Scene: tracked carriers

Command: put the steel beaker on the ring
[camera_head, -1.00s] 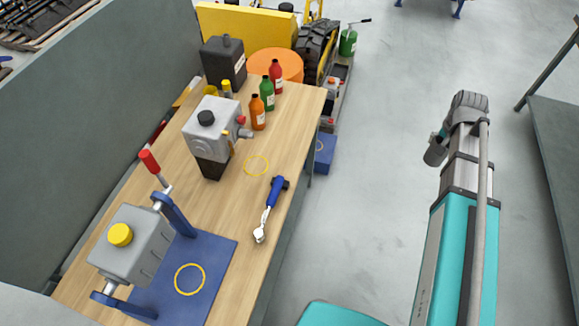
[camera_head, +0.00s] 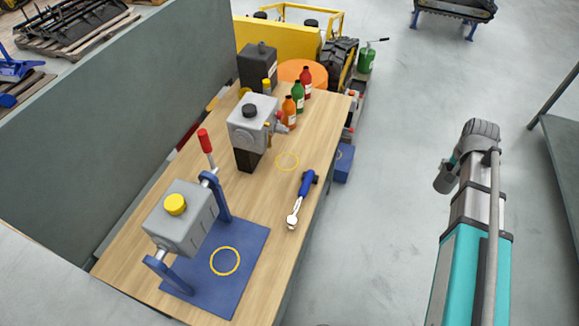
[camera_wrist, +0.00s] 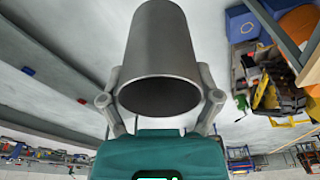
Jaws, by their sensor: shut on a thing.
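The steel beaker (camera_wrist: 158,45) is a plain grey cylinder. In the wrist view my gripper (camera_wrist: 158,85) is shut around it, one finger on each side, with its dark open end facing the camera. In the head view the beaker (camera_head: 444,179) is small, held beside my wrist over the floor, well right of the bench. One thin yellow ring (camera_head: 287,153) is marked on the bare wooden bench top. Another yellow ring (camera_head: 225,248) is marked on the blue base plate (camera_head: 248,238) of the lever press. Both rings are empty.
The wooden bench (camera_head: 322,122) carries a grey machine (camera_head: 247,125) left of the far ring. A blue-handled wrench (camera_head: 303,196) lies near the right edge. Orange, green and red bottles (camera_head: 298,97) stand at the back. The press (camera_head: 183,218) has a red-tipped lever. Open floor separates bench and arm.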

